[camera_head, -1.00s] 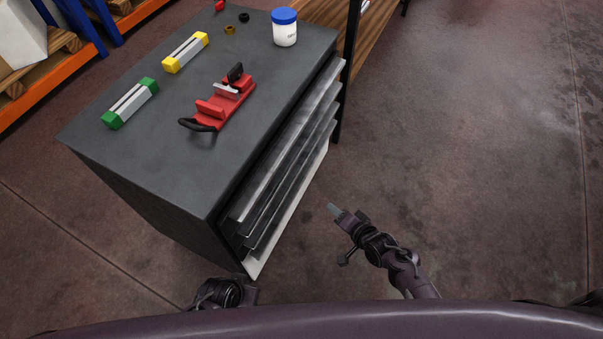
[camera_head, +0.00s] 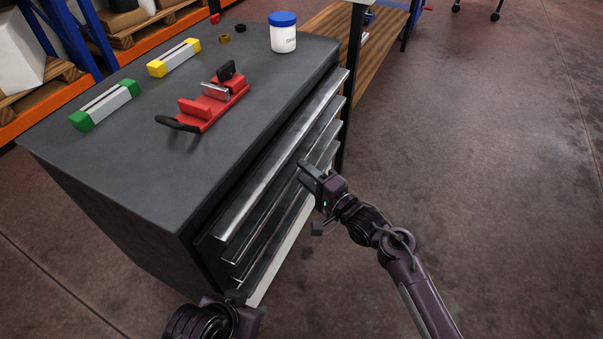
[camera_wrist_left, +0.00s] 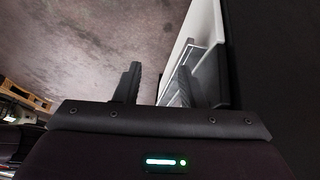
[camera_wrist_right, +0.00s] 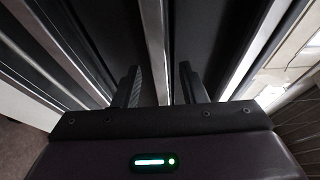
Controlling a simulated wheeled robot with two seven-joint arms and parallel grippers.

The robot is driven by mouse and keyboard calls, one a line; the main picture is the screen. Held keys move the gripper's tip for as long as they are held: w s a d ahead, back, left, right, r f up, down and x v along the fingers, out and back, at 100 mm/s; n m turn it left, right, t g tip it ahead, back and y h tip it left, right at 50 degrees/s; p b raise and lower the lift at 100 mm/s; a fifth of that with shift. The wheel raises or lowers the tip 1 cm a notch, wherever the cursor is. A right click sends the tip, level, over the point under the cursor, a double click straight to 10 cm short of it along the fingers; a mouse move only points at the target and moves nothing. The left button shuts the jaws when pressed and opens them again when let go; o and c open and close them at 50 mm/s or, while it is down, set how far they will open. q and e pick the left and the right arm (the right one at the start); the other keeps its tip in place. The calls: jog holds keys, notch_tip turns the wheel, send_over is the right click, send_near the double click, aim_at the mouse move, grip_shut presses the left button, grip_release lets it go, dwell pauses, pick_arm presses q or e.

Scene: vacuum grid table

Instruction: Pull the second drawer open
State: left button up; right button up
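The dark grey cabinet (camera_head: 110,215) has a stack of drawers with long metal handle rails on its right-hand face. The second drawer's rail (camera_head: 240,258) lies just below the top drawer's rail (camera_head: 250,200). My right gripper (camera_head: 305,170) is at the drawer fronts, around mid-length of the rails. In the right wrist view its fingers (camera_wrist_right: 158,90) are open, with one metal rail (camera_wrist_right: 154,40) running between them; contact is unclear. My left gripper (camera_head: 238,297) is low by the cabinet's near corner, partly hidden. In the left wrist view its fingers (camera_wrist_left: 157,88) are apart, near the rail ends.
On the cabinet top are a red vise (camera_head: 205,105), a white jar with a blue lid (camera_head: 284,35), a green-ended block (camera_head: 105,105) and a yellow-ended block (camera_head: 174,58). A wooden-topped bench (camera_head: 385,40) stands behind. The floor at right is clear.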

jog(key=shift+x, duration=0.95)
grip_shut()
